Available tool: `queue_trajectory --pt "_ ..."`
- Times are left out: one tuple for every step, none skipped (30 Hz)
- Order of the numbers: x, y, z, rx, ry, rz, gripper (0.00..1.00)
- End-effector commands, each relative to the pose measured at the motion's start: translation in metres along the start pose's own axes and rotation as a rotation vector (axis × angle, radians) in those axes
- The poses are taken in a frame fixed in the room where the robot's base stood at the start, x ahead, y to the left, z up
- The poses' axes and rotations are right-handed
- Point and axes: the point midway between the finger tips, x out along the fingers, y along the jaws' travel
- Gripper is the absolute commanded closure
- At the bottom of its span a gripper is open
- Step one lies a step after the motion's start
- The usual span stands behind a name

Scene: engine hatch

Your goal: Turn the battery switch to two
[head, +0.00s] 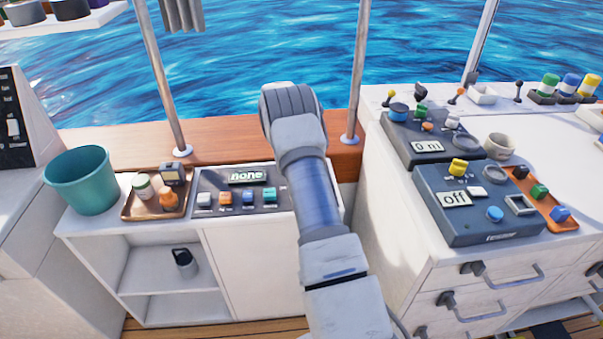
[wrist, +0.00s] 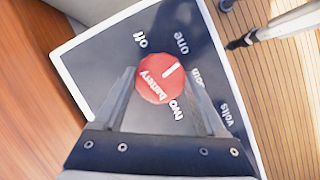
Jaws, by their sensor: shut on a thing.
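The battery switch is a round red knob (wrist: 155,84) on a dark panel (wrist: 105,38) with a white border, in the wrist view. Its white mark points to the upper right, between the "one" label and a partly covered label below it. The "two" label sits just below the knob, with "off" above left. My gripper (wrist: 160,80) is shut on the red knob, one finger on each side. In the head view my arm hides the knob and the gripper.
Wooden deck flooring (wrist: 275,75) lies right of the panel in the wrist view. In the head view, a panel reading "none" (head: 247,176), a wooden tray (head: 130,208) and a green bucket (head: 80,182) are left of my arm. A panel reading "off" (head: 455,225) stands right.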

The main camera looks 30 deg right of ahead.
Motion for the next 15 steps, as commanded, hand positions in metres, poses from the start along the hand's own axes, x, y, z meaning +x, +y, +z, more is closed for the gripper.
queue_trajectory --pt "0.0001 0.0005 -0.0008 0.04 0.002 -0.018 0.82" --pt "0.0006 0.0006 -0.0009 0.067 0.002 -0.029 0.82" --pt "0.0003 0.001 -0.0008 0.103 0.002 -0.044 0.82" --pt "0.0005 0.0013 -0.0006 0.128 0.002 -0.054 0.82" --pt "0.0005 0.0014 -0.0007 0.155 0.002 -0.065 0.82" --pt "0.001 0.0016 -0.0008 0.19 0.002 -0.08 0.82" --pt "0.0007 0.0018 -0.0006 0.216 0.002 -0.09 0.82" --pt "0.0007 0.0019 -0.0008 0.242 0.003 -0.101 0.82" --pt "0.0007 0.0021 -0.0007 0.278 0.002 -0.116 0.82" --pt "0.0012 0.0023 -0.0007 0.304 0.002 -0.127 0.82" --pt "0.0011 0.0025 -0.0007 0.33 0.003 -0.138 0.82" --pt "0.0011 0.0028 -0.0003 0.365 0.003 -0.153 0.82" --pt "0.001 0.0032 -0.0002 0.392 0.003 -0.163 0.82" --pt "0.0012 0.003 -0.0002 0.418 0.003 -0.175 0.82" --pt "0.0014 0.0034 -0.0003 0.453 0.003 -0.189 0.82"
